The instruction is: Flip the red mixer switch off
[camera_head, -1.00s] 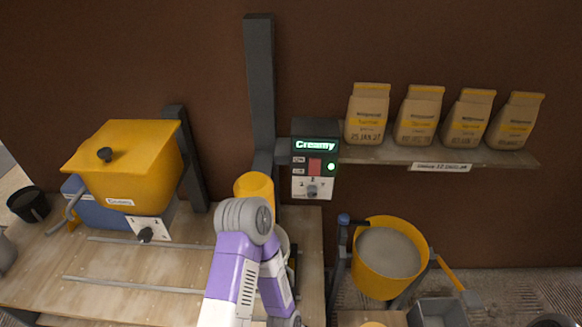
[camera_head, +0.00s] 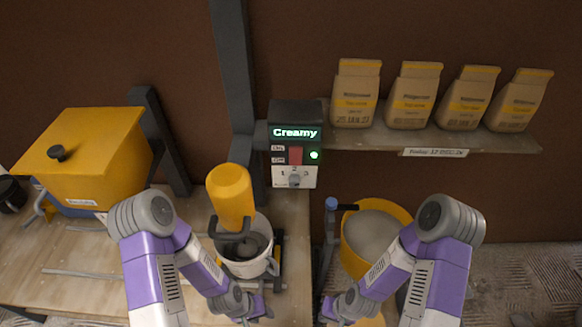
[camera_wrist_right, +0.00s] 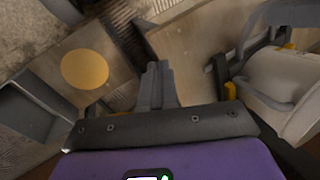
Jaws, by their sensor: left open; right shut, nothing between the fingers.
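The red mixer switch (camera_head: 295,155) sits on the dark control box (camera_head: 295,113) on the wall post. The box's display reads "Creamy" and a green light glows beside the switch. A knob (camera_head: 294,180) is below it. The yellow mixer (camera_head: 230,192) stands tilted over a white bucket (camera_head: 228,268), its lower end in the bucket. My left gripper (camera_head: 262,303) is open in front of the bucket, well below the switch. My right gripper (camera_head: 326,310) is to its right, also below the switch; in the right wrist view its fingers (camera_wrist_right: 157,82) are shut and empty.
A shelf (camera_head: 390,143) right of the box carries several paper bags (camera_head: 356,95). A yellow tub (camera_head: 404,215) of grey material stands below it. A yellow lidded hopper (camera_head: 95,150) is at left. The wall before the switch is clear.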

